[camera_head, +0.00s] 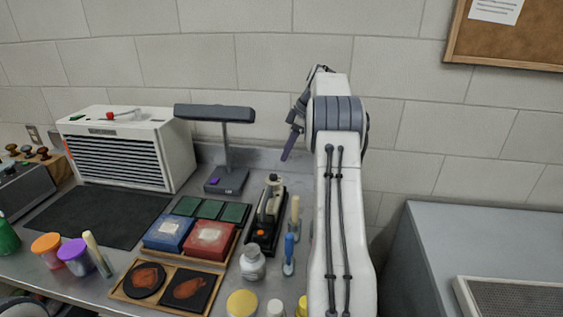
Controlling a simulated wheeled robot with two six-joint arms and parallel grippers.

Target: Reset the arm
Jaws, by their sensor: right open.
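My right arm (345,230), white with dark cables, rises from the bottom edge right of centre and bends at a grey joint in front of the wall. My right gripper (289,146) is small and dark, hangs to the left of that joint and points down. It is open, with nothing seen in it. It is in the air to the right of the lamp and clear of the bench things. The arm hides part of the bench's right end.
A steel bench carries a white louvred unit (135,150), a desk lamp (215,112), a black mat (95,216), red (210,240) and blue boxes (167,234), a white bottle (252,263) and coloured jars. A grey cabinet (480,240) stands right.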

